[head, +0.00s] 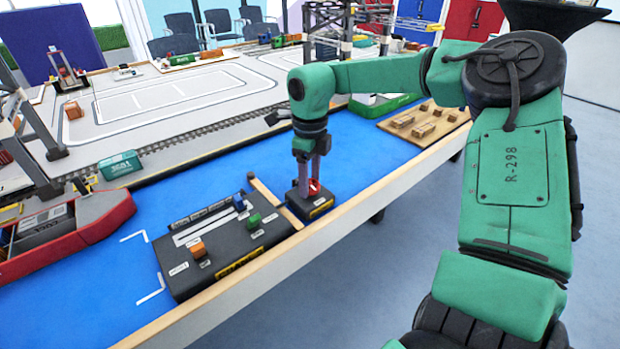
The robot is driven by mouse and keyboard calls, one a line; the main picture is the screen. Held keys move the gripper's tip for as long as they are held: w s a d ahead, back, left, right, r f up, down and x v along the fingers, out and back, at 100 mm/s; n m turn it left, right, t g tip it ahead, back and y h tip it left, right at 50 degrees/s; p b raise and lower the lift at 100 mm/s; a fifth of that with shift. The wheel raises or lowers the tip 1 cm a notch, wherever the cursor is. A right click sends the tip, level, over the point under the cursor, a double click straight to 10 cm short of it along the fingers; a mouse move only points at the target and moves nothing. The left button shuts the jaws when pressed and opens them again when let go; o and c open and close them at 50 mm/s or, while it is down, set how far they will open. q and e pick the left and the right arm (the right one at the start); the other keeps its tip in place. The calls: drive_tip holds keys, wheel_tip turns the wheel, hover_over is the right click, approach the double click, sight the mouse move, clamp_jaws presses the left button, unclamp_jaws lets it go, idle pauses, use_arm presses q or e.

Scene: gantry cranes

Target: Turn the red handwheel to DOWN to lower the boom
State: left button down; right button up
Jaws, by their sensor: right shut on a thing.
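The red handwheel (314,187) sits on a small black box (310,207) with a yellow label, near the table's front edge. My right gripper (311,184) comes down from above and is shut on the handwheel, one finger to each side. The fingers hide much of the wheel, and I cannot read its DOWN mark or tell its angle. My left gripper is not in view. The boom cannot be made out for certain; a grey crane frame (330,18) stands at the back, partly behind my arm.
A black control panel (222,240) with orange, green and blue knobs lies left of the box. A wooden stick (276,201) lies between them. A red ship (75,235) is at the left, and a wooden board (425,122) with blocks is at the right. Blue table surface is clear behind the panel.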

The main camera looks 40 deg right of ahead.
sight(310, 184)
drive_tip(key=shift+n, duration=0.5)
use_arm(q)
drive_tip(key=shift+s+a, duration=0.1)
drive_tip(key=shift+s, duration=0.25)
use_arm(e)
drive_tip(key=shift+n, duration=0.3)
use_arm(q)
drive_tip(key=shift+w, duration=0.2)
use_arm(e)
drive_tip(key=o, duration=1.4)
use_arm(q)
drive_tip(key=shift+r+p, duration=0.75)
drive_tip(key=shift+p, duration=0.05)
use_arm(e)
wheel_tip(310, 184, up, 15)
drive_tip(key=shift+f, duration=0.2)
